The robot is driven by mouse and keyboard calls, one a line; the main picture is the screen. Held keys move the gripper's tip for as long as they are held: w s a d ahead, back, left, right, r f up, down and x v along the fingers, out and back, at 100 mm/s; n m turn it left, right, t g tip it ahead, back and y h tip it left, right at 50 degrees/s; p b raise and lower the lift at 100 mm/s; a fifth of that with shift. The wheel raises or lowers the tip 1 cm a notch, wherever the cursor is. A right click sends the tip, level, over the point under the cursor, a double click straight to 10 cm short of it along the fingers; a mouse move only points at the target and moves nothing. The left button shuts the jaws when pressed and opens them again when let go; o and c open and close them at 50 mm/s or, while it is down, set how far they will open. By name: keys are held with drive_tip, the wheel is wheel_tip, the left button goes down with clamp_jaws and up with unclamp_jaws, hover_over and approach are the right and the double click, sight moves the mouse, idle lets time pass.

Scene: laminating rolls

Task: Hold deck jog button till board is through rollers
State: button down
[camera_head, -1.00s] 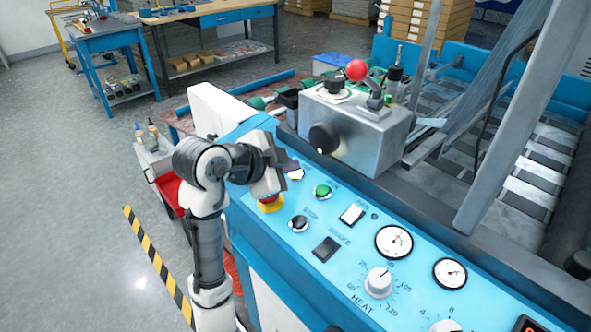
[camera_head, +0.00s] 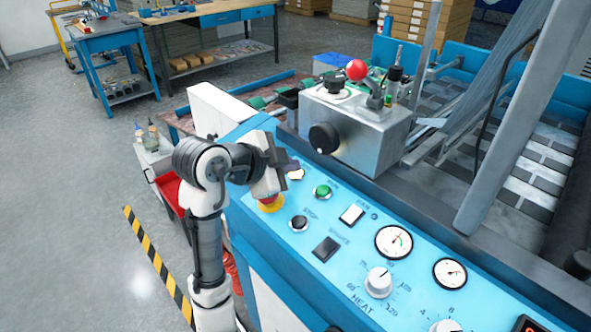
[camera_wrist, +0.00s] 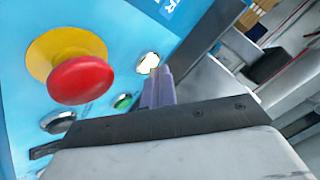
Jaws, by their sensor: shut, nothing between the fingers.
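My gripper (camera_head: 290,166) is closed and empty over the far left end of the blue control panel (camera_head: 335,281). Its fingertips are at a small cream button (camera_head: 297,174) with a metal rim. In the wrist view the purple-grey fingers (camera_wrist: 156,84) overlap the edge of this cream button (camera_wrist: 148,62); I cannot tell how far it is pressed. Its label is not readable. On the roller deck (camera_head: 494,218) at the right, pale rectangular pieces (camera_head: 527,191) lie in staggered rows; I cannot make out a single board.
A red emergency knob on a yellow base (camera_wrist: 80,78) stands close beside my gripper. A green button (camera_head: 322,191), a black stop button (camera_head: 299,223) and a white switch (camera_head: 352,214) are nearby. A metal box (camera_head: 356,130) rises behind the panel.

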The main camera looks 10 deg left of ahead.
drive_tip(key=shift+s+a+r+p, duration=0.1)
drive_tip(key=shift+s+r+p, duration=0.05)
drive_tip(key=shift+r+p, duration=0.55)
drive_tip(key=shift+r, duration=0.2)
drive_tip(key=r+p, duration=0.2)
drive_tip(key=r, duration=0.1)
drive_tip(key=s+r+p, duration=0.1)
drive_tip(key=shift+a+r+p, duration=0.3)
drive_tip(key=shift+r, duration=0.05)
idle(0.3)
